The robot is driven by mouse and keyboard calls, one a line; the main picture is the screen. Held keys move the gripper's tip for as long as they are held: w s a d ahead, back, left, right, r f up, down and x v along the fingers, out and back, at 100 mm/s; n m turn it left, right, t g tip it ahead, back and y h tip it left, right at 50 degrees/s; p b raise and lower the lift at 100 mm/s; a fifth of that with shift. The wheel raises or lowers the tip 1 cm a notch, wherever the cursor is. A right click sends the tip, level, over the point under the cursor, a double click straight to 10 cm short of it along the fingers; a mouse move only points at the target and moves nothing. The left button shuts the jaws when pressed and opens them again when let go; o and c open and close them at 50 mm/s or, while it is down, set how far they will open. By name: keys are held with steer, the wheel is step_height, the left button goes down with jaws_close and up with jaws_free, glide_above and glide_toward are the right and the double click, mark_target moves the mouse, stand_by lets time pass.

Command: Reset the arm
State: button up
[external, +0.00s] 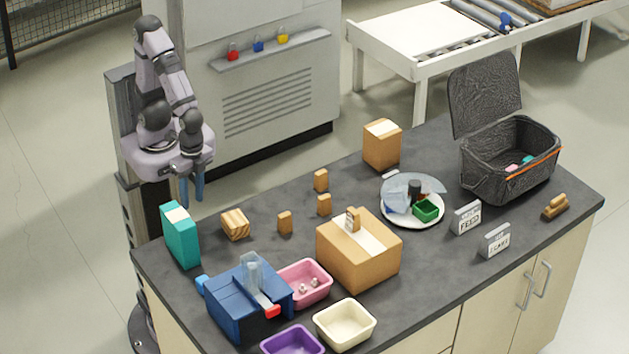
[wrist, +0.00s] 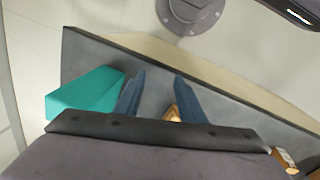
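My gripper (external: 192,190) hangs from the folded arm near the back left edge of the dark worktop. Its blue fingers point down, and nothing shows between them in the external view. In the wrist view, my gripper (wrist: 160,98) has its two blue fingers spread apart, so it is open. A small piece of a wooden block (wrist: 172,113) shows beyond the fingers, low near the right one, and most of it is hidden. The arm is folded up against its column, apart from the things on the worktop.
A teal box (external: 180,236) stands nearest my gripper, also in the wrist view (wrist: 85,95). A striped wooden block (external: 235,224), a blue machine (external: 235,300), a pink bin (external: 305,284), cartons (external: 358,262) and an open black basket (external: 508,160) stand on the worktop (external: 290,190).

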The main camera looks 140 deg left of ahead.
steer(key=s+a+m+y, duration=0.1)
steer(key=s+m, duration=0.1)
steer(key=shift+a+f+m, duration=0.1)
steer(key=shift+a+m, duration=0.05)
steer(key=shift+m, duration=0.25)
step_height(320, 180, up, 2)
steer(key=shift+p, duration=1.05)
